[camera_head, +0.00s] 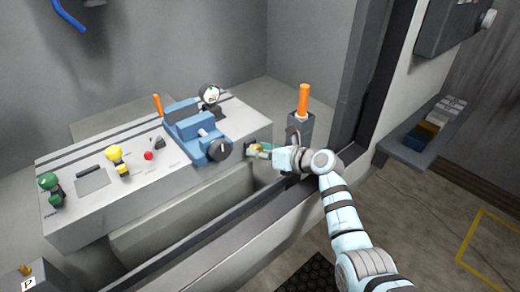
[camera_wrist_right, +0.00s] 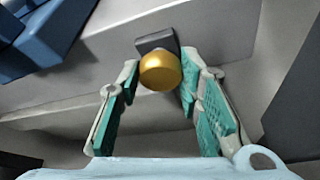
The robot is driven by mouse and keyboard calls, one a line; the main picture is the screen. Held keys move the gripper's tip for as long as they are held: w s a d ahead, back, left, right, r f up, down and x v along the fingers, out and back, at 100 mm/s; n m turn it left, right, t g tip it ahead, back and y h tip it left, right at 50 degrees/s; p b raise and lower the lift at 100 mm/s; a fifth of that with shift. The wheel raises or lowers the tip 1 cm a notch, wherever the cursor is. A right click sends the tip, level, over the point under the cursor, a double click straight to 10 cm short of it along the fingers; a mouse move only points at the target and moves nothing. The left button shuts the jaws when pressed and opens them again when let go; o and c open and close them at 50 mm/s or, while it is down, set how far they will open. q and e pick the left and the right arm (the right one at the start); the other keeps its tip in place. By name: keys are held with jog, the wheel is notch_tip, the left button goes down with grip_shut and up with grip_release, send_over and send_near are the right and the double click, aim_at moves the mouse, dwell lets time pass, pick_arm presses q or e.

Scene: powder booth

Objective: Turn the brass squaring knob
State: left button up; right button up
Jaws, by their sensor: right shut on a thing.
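The brass squaring knob (camera_wrist_right: 160,71) is a round golden ball in front of a dark square plate (camera_wrist_right: 158,41) on the light-grey bench front. It shows small and partly covered by my fingers in the head view (camera_head: 258,148). My right gripper (camera_wrist_right: 160,82) has its teal-padded fingertips on either side of the knob and is shut on it. In the head view, my right gripper (camera_head: 256,150) reaches from the right to the bench's front right end. My left gripper is not in view.
A blue vise (camera_head: 190,128) with a dark round knob (camera_head: 219,150) stands left of my gripper. A grey post with an orange handle (camera_head: 303,100) stands close behind my wrist. Green, yellow and red controls sit on the bench at left. A dark frame rail (camera_head: 215,235) runs in front.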

jog(key=shift+f+m+y, duration=0.1)
jog(key=shift+m+y, duration=0.2)
jog(key=shift+m, duration=0.2)
jog(key=o, duration=1.2)
jog(key=shift+c, duration=0.2)
jog(key=shift+d, duration=0.15)
jog(key=v, duration=1.2)
jog(key=shift+w, duration=0.2)
